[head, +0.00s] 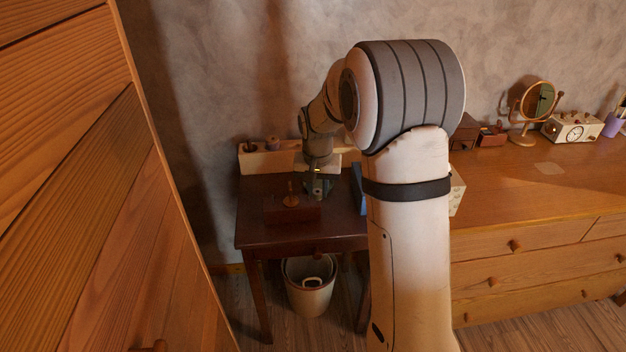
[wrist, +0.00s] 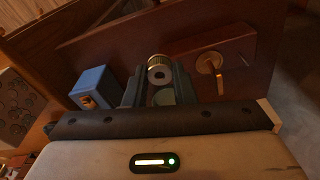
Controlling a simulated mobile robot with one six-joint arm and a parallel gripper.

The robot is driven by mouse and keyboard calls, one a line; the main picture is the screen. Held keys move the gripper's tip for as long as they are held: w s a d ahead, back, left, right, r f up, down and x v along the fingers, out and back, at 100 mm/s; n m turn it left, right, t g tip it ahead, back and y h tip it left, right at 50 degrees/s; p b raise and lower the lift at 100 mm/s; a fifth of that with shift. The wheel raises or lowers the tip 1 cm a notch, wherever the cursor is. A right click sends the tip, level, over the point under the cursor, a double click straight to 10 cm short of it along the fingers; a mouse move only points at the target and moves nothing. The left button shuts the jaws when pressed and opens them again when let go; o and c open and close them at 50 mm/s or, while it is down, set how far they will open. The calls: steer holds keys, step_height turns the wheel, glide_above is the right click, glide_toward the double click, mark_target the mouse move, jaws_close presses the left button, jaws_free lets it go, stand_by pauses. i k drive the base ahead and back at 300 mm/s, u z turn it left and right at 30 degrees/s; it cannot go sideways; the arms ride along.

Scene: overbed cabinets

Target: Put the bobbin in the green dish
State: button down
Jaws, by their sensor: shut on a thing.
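In the wrist view, a small bobbin (wrist: 160,70) with a brass-coloured rim and a pale, holed end sits between the fingertips of my gripper (wrist: 158,82). The gripper is shut on it. A round, dull green surface (wrist: 165,97) shows between the fingers, just below the bobbin in the picture; it looks like the green dish, mostly hidden by the fingers. I cannot tell the gap between the two. In the head view, my gripper (head: 318,187) points down over the small dark table (head: 262,232). The bobbin cannot be made out there.
A dark red-brown box (head: 292,211) with a brass piece (head: 291,200) is beside the gripper. A blue box (wrist: 92,87) stands on its other side. A pale ledge (head: 262,162) with spools lies behind, a dresser (head: 540,190) to the right and a bin (head: 310,290) below.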

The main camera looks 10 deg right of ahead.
mark_target(318, 186)
steer(key=i, duration=0.9)
steer(key=u, duration=0.2)
